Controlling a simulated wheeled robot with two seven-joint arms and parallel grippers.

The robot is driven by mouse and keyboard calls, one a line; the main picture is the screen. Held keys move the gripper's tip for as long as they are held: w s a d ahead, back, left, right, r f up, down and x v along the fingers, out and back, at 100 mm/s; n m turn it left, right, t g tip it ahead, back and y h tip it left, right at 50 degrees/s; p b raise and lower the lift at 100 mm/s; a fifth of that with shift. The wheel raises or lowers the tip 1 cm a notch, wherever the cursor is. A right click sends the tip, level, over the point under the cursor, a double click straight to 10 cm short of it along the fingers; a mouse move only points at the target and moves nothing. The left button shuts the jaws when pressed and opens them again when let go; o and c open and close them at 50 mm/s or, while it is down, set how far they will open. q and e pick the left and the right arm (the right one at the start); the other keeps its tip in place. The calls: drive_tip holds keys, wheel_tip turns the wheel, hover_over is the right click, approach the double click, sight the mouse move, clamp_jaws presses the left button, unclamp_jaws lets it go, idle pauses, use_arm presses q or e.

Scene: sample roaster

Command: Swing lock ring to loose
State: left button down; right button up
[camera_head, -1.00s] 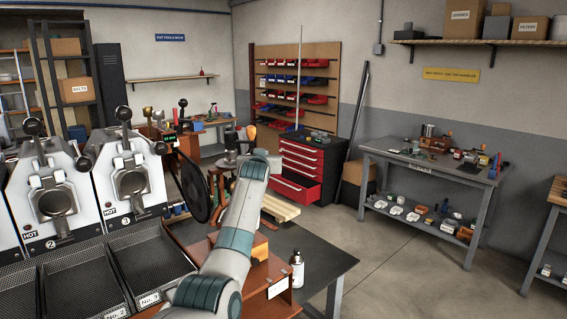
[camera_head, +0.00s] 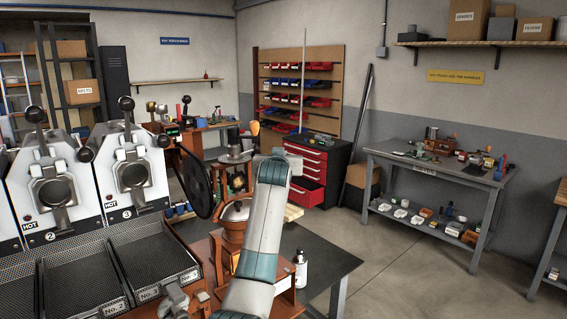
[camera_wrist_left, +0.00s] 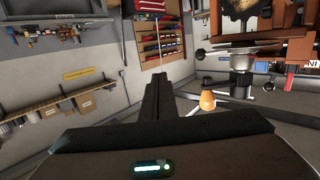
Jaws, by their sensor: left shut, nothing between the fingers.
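My left arm rises through the middle of the head view. Its far end (camera_head: 280,160) points away toward the red drawer cabinet, and its fingertips are hard to make out there. In the left wrist view, which is turned upside down, my left gripper (camera_wrist_left: 158,82) is shut and empty, with free air around it. I cannot pick out the lock ring for certain. A copper-coloured round vessel (camera_head: 234,213) stands left of my arm, partly hidden by it. Beyond it is a machine with an orange handle (camera_head: 254,128); the handle also shows in the wrist view (camera_wrist_left: 207,101).
Hot roaster units (camera_head: 130,180) with black-knobbed levers and dark mesh trays (camera_head: 150,258) stand at left. A black wheel (camera_head: 194,184) is beside them. A white bottle (camera_head: 300,270) stands on the dark table right of my arm. Open floor lies toward the right workbench (camera_head: 430,165).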

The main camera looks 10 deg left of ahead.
use_arm(q)
drive_tip(key=shift+s+d+r, duration=0.15)
drive_tip(key=shift+s+d, duration=0.35)
drive_tip(key=shift+s, duration=0.05)
